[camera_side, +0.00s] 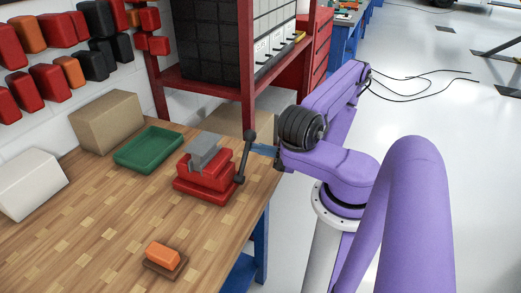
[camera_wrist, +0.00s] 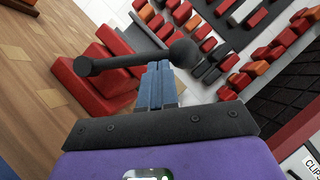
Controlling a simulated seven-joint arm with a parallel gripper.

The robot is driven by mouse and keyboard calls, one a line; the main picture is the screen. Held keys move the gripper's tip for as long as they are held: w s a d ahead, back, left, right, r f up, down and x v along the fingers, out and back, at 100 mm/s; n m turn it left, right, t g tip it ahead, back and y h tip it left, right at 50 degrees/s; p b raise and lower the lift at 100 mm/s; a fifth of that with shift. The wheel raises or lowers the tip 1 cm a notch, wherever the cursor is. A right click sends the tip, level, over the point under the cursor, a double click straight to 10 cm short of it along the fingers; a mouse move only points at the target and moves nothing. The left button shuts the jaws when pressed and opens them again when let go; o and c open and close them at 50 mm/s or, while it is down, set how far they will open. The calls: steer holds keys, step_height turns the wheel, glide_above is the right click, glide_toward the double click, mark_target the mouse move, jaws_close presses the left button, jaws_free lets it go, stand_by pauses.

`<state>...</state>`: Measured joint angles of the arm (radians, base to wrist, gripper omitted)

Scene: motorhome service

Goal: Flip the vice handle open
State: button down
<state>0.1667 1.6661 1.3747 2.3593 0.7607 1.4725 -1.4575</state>
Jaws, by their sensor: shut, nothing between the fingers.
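The red vice (camera_side: 207,180) with grey jaws stands on the wooden bench near its right edge. Its dark handle (camera_side: 244,158) is a bar with a ball at each end, standing steeply upright at the vice's right side. In the wrist view the handle (camera_wrist: 130,62) crosses in front of the red vice body (camera_wrist: 88,88), with its larger ball just beyond my fingertips. My gripper (camera_side: 264,150) has blue fingers, shut and empty, pointing left at the handle's upper part. The fingers also show in the wrist view (camera_wrist: 158,68). I cannot tell whether they touch the handle.
A green tray (camera_side: 148,150), a cardboard box (camera_side: 107,122) and a white box (camera_side: 30,184) stand left of the vice. An orange-topped block (camera_side: 163,256) lies at the front. A red shelf post (camera_side: 247,65) rises behind the handle. Bare bench lies in front of the vice.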

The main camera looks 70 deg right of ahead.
steer(key=a+r+n+g, duration=0.4)
steer(key=a+n, duration=0.4)
steer(key=shift+r+h, duration=0.15)
steer(key=shift+h, duration=0.25)
stand_by(0.5)
steer(key=shift+a, duration=0.1)
stand_by(0.4)
steer(key=s+d+r, duration=0.2)
steer(key=s+d, duration=0.7)
steer(key=shift+d+r+g, duration=0.15)
steer(key=shift+r+g, duration=0.15)
steer(key=shift+r, duration=0.05)
stand_by(0.5)
